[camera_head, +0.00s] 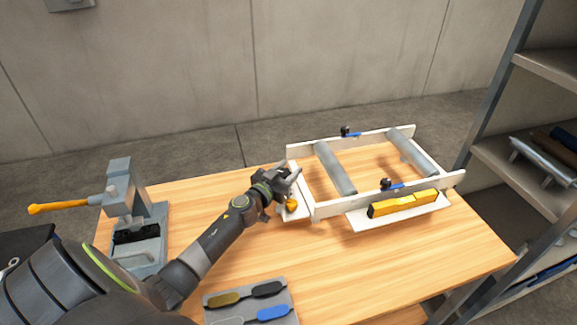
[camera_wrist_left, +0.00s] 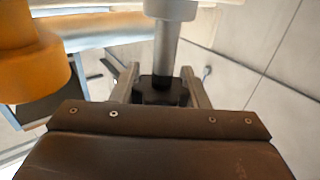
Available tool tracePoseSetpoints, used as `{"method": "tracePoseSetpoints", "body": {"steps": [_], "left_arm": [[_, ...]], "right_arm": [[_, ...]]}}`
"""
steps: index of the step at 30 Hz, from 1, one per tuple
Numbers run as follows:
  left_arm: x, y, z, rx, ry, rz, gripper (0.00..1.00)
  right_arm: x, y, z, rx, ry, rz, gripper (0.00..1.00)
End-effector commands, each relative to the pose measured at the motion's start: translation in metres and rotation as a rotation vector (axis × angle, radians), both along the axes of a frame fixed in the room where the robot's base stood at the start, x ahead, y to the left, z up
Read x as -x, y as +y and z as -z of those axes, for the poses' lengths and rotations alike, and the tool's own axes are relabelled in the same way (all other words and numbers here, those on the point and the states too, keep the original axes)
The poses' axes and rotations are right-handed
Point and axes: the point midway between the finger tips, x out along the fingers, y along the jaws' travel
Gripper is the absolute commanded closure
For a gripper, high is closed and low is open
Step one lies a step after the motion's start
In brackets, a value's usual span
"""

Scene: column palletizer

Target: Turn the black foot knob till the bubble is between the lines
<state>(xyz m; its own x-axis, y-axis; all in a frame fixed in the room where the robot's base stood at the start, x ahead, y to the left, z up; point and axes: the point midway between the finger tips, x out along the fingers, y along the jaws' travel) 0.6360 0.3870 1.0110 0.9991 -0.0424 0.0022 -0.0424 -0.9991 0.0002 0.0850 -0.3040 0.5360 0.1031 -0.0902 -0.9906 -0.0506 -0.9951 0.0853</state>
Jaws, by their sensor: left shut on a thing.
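The black foot knob (camera_wrist_left: 160,92) sits under a grey post (camera_wrist_left: 168,45) in the left wrist view. My left gripper (camera_wrist_left: 160,88) has a finger on each side of it and is shut on it. In the head view my left gripper (camera_head: 290,172) is at the left end of the white roller frame (camera_head: 375,208), and the knob is hidden there. A yellow spirit level (camera_head: 388,209) lies on a white ledge along the frame's front side. Its bubble and lines are too small to make out. My right gripper is not in view.
An orange knob (camera_head: 291,205) is close to my left gripper. The frame carries two grey rollers (camera_head: 335,168) and blue levers (camera_head: 350,133). A grey press (camera_head: 122,195) with an orange handle stands left. A tool tray (camera_head: 250,301) lies at the front. Shelves (camera_head: 520,180) stand right.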

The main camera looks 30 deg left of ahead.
Motion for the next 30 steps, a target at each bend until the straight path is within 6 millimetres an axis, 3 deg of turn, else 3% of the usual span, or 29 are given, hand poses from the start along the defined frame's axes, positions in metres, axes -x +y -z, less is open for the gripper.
{"method": "tracePoseSetpoints", "body": {"steps": [15,30], "left_arm": [[-0.001,0.004,0.001,0.0,-0.003,-0.278,0.82],[0.0,0.006,-0.001,-0.001,0.001,-0.312,0.82]], "right_arm": [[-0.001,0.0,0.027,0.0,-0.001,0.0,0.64],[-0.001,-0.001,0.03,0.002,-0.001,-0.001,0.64]]}}
